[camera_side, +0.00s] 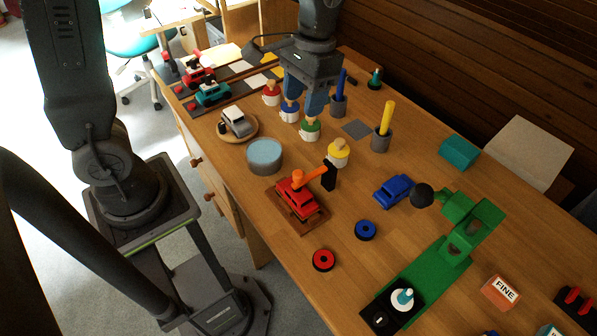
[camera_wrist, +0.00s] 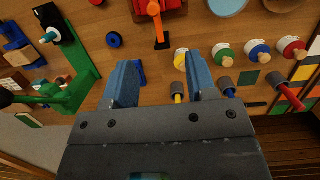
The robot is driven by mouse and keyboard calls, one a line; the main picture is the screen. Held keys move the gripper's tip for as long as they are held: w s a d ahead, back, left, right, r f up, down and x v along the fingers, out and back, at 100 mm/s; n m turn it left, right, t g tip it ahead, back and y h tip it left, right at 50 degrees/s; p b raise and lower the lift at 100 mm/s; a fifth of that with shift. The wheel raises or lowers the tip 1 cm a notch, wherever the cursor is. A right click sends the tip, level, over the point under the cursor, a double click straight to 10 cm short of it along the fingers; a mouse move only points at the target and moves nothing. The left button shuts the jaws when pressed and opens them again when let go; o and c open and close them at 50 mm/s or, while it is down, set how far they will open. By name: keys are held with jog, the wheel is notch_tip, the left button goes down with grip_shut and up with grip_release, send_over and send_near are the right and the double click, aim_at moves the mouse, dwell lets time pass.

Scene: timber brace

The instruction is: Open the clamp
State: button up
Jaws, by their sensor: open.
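The clamp has a black post (camera_side: 329,177) and an orange arm (camera_side: 314,174) that reaches left over a red toy car (camera_side: 296,199). The arm's round orange end sits over the car's roof; I cannot tell whether it presses on it. The car is on a brown wooden board (camera_side: 318,222). In the wrist view the orange arm (camera_wrist: 158,27) and black post (camera_wrist: 162,44) show at the top centre. My gripper (camera_side: 305,110) is open, with two blue fingers and nothing between them. It is above the table, behind the clamp and apart from it. Its fingers show in the wrist view (camera_wrist: 162,75).
Cups with a yellow rod (camera_side: 384,125) and blue rod (camera_side: 339,92) stand nearby. A blue car (camera_side: 393,191), a green device (camera_side: 455,240) and a light-blue-topped round tin (camera_side: 264,156) surround the clamp.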

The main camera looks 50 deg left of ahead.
aim_at(299, 172)
jog(key=s+f, duration=0.1)
jog(key=f, duration=0.5)
jog(key=d+f+g, duration=0.1)
jog(key=f, duration=0.5)
jog(key=s+f+g, duration=0.1)
jog(key=f, duration=0.5)
jog(key=shift+s+d, duration=0.3)
jog(key=shift+d, duration=0.1)
jog(key=shift+c, duration=0.5)
grip_shut()
